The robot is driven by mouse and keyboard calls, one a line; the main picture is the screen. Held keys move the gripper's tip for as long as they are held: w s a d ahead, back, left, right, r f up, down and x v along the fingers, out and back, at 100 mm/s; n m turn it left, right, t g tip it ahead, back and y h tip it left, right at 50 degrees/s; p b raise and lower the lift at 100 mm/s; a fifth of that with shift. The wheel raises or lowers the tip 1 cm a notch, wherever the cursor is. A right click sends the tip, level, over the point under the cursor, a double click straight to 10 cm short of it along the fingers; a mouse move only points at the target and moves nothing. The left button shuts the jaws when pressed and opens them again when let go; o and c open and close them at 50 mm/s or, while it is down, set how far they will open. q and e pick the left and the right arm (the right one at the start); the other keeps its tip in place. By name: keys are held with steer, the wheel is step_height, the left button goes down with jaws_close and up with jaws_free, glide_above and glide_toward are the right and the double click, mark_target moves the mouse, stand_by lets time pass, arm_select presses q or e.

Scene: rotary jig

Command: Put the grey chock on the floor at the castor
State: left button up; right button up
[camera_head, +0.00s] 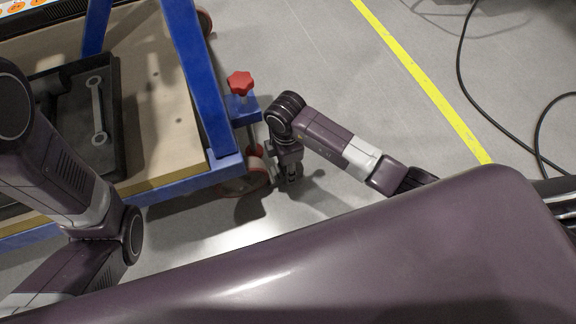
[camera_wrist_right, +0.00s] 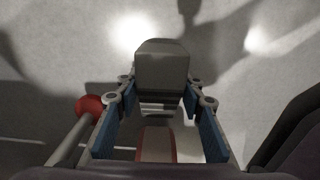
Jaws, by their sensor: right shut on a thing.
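The grey chock (camera_wrist_right: 163,68) is a block between the fingertips of my right gripper (camera_wrist_right: 160,92), which is shut on it. In the head view my right gripper (camera_head: 292,179) points down just right of the castor (camera_head: 243,184) at the blue cart's corner. The chock is mostly hidden there by the gripper. I cannot tell whether the chock touches the floor or the castor wheel. My left arm shows at the left, but its gripper is outside the view.
The blue-framed cart (camera_head: 190,80) carries a wooden deck, a black tray (camera_head: 62,125) and a wrench (camera_head: 97,105). A red knob (camera_head: 240,83) stands above the castor corner. A yellow line (camera_head: 425,80) and black cables (camera_head: 475,105) lie on the otherwise clear floor to the right.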

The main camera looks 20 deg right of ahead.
steer(key=shift+f, duration=0.1)
steer(key=o, duration=1.4)
steer(key=shift+c, duration=0.2)
